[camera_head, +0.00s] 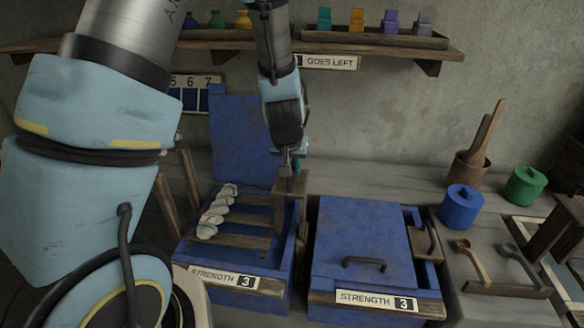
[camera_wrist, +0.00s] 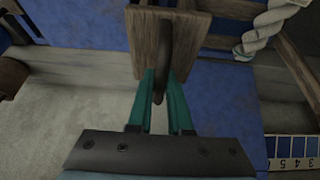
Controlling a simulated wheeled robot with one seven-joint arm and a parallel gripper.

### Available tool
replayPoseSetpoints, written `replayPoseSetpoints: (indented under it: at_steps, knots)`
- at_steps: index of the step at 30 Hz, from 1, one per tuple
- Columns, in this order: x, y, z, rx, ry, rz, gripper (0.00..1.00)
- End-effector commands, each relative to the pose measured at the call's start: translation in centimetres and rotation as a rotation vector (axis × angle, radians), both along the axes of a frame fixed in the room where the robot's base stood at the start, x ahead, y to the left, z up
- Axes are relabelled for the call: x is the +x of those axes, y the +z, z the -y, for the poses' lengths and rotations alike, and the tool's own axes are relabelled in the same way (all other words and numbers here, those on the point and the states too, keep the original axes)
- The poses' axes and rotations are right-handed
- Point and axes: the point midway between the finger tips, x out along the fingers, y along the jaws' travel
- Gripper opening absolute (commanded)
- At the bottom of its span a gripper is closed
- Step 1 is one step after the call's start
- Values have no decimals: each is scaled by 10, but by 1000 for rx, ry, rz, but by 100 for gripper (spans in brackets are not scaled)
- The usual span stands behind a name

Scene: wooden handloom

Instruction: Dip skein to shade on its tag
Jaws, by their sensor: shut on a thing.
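A twisted white skein (camera_head: 214,212) lies across wooden slats in the open left blue vat (camera_head: 275,285); part of it shows at the top right of the wrist view (camera_wrist: 272,28). My gripper (camera_head: 292,168) is at the right rear of this vat. In the wrist view its green fingers (camera_wrist: 160,98) are shut on the dark handle (camera_wrist: 166,55) of a wooden block (camera_wrist: 146,40). The block also shows in the head view (camera_head: 290,188). The right blue vat (camera_head: 320,285) has its lid (camera_head: 360,238) on. Both vats' labels read "STRENGTH 3". No tag is readable on the skein.
The left vat's lid (camera_head: 238,140) stands upright behind it. A numbered chart (camera_head: 192,92) hangs on the wall. A shelf (camera_head: 350,47) with small coloured pieces runs above. Blue (camera_head: 461,207) and green (camera_head: 525,186) lidded jars and scoops (camera_head: 470,262) are at the right.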

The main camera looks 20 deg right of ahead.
Motion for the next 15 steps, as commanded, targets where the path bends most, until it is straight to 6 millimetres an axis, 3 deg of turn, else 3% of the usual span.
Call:
replayPoseSetpoints:
  at_steps: [8, 15]
  knots:
    - [0, -2, -1, 0, 1, 0, 0]
    - [0, -26, -1, 2, 2, -1, 0]
